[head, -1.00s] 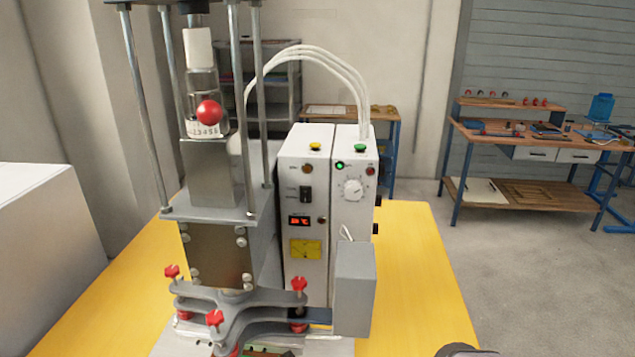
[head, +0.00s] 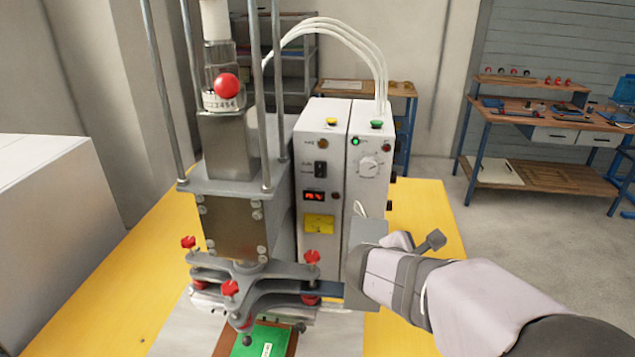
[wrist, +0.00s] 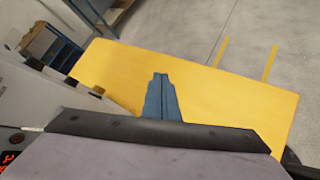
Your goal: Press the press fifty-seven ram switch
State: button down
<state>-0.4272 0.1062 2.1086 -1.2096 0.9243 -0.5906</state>
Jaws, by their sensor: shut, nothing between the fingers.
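The press (head: 235,225) stands at the left of the head view, with a red knob (head: 227,86) on its column. Beside it is a white control box (head: 340,215). The box has a black rocker switch (head: 320,169), a yellow button (head: 331,121), a green button (head: 377,124) and a white dial (head: 368,166). No readable label tells which is the ram switch. My gripper (wrist: 160,76) is shut and empty over the yellow table in the wrist view. In the head view my arm covers the box's lower right; the fingertips cannot be made out there.
The yellow table (head: 425,215) is bare behind the box. A green board (head: 262,342) lies under the press. A white cabinet (head: 50,200) stands left and a workbench (head: 535,120) back right.

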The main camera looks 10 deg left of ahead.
aim_at(320, 177)
jog(key=w+a+r+n+t, duration=0.2)
jog(key=a+r, duration=0.1)
jog(key=w+a+r+n+t+y, duration=0.1)
jog(key=w+a+r+n+t, duration=0.1)
jog(key=a+n, duration=0.1)
jog(key=w+a+r+n+t, duration=0.1)
jog(key=w+a+r+n, duration=0.1)
jog(key=a, duration=0.3)
jog(key=shift+w+r+n+t, duration=0.15)
jog(key=shift+r+n+t, duration=0.2)
jog(key=shift+r, duration=0.45)
jog(key=s+a+r+n+t+y, duration=0.1)
jog(key=s+a+n+y, duration=0.1)
jog(key=a, duration=0.5)
jog(key=s+a+n+t+y, duration=0.1)
jog(key=a+n+y, duration=0.3)
jog(key=a, duration=0.4)
jog(key=shift+s+r+n+t, duration=0.35)
jog(key=shift+n+t, duration=0.2)
jog(key=shift+n, duration=0.3)
jog(key=shift+w+d, duration=0.1)
jog(key=shift+w, duration=0.05)
